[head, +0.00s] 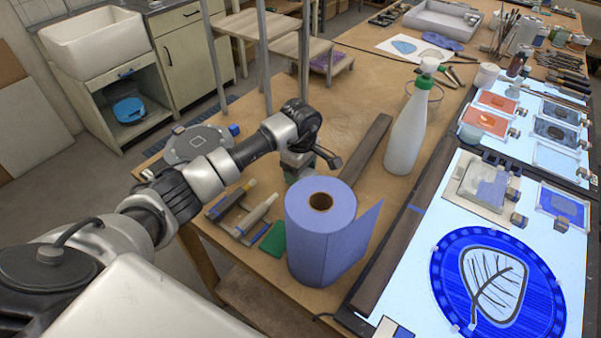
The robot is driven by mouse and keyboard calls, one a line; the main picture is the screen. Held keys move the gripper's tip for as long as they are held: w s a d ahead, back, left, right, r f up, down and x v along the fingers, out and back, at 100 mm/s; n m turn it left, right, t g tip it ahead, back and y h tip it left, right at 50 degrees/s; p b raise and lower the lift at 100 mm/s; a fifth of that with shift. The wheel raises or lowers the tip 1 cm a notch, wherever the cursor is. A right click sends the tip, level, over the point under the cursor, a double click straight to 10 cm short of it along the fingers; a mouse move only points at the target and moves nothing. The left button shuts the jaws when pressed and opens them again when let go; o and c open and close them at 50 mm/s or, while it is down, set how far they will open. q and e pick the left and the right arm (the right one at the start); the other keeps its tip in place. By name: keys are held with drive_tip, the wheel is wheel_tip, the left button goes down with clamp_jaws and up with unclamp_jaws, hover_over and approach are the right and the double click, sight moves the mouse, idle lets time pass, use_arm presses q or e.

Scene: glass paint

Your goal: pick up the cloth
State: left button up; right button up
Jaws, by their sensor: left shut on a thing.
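My left arm reaches in from the left over the wooden bench. My left gripper (297,163) points down just behind the blue paper roll (320,228). It is shut on a small grey-green thing, partly hidden by the gripper and the roll; I cannot tell whether this is the cloth. A crumpled blue-violet cloth-like piece (437,41) lies at the back of the bench, far from the gripper. A purple folded piece (328,61) lies on a low wooden shelf behind. My right gripper is not in view.
A white spray bottle (408,128) with a green collar stands right of the gripper. A dark wooden bar (360,150) lies between them. Lit panels with painted glass (498,285) fill the right. Brushes and tools (257,213) and a green pad (273,240) lie left of the roll.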

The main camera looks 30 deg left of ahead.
use_arm(q)
drive_tip(key=shift+r+b, duration=0.35)
drive_tip(key=shift+r, duration=0.3)
wheel_tip(320, 180, up, 3)
drive_tip(key=shift+w+f+b, duration=0.15)
drive_tip(key=shift+b, duration=0.55)
drive_tip(key=w+d+r+b, duration=0.3)
drive_tip(key=w+r, duration=0.4)
drive_tip(key=w, duration=0.4)
drive_tip(key=shift+d+b, duration=0.15)
drive_tip(key=shift+b, duration=0.55)
